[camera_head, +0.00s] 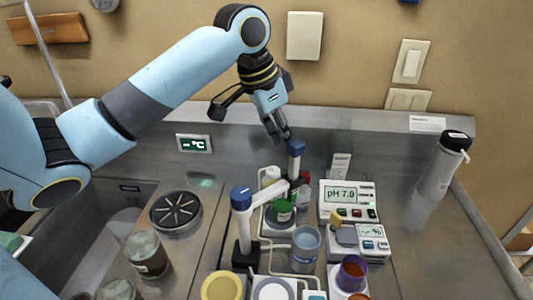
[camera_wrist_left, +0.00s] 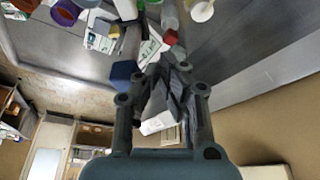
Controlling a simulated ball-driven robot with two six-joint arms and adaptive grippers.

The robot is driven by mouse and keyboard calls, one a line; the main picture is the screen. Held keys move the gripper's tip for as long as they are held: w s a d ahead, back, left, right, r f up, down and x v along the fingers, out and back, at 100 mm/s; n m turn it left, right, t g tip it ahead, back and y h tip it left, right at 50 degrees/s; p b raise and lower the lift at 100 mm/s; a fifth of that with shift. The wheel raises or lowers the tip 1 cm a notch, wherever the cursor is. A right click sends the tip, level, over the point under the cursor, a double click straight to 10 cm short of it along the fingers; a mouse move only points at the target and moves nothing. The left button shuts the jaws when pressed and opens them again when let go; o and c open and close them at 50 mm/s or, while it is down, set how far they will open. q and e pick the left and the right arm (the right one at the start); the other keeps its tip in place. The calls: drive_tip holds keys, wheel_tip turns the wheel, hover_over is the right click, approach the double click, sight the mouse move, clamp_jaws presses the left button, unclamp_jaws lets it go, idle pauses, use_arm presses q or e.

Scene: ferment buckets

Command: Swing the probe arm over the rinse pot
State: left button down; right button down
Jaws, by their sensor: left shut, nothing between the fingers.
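The probe stand has a blue-topped white post (camera_head: 241,198) on a black base, and its white arm reaches back right toward a blue-capped end piece (camera_head: 296,148). My left gripper (camera_head: 282,135) is shut and empty, pointing down just behind and left of that blue cap. Whether it touches the cap I cannot tell. In the left wrist view the fingers (camera_wrist_left: 168,68) are together, and the blue cap (camera_wrist_left: 123,73) shows beside them. A clear cup of bluish liquid (camera_head: 306,243), perhaps the rinse pot, stands right of the post. My right gripper is out of view.
A green-lidded jar (camera_head: 283,211) and small bottles crowd under the arm. A pH meter (camera_head: 346,195), a small scale (camera_head: 372,243) and a purple cup (camera_head: 351,274) stand to the right. A tall bottle (camera_head: 440,170) is far right. The counter between is clear.

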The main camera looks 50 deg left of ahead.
sight(295, 141)
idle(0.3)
use_arm(q)
drive_tip(key=d, duration=0.3)
drive_tip(key=shift+w+d+p, duration=0.1)
drive_tip(key=shift+d+p, duration=0.1)
drive_tip(key=shift+p, duration=0.1)
drive_tip(key=shift+s+d, duration=0.2)
drive_tip(key=shift+d, duration=0.6)
drive_tip(key=shift+s+d, duration=0.2)
drive_tip(key=shift+d, duration=0.6)
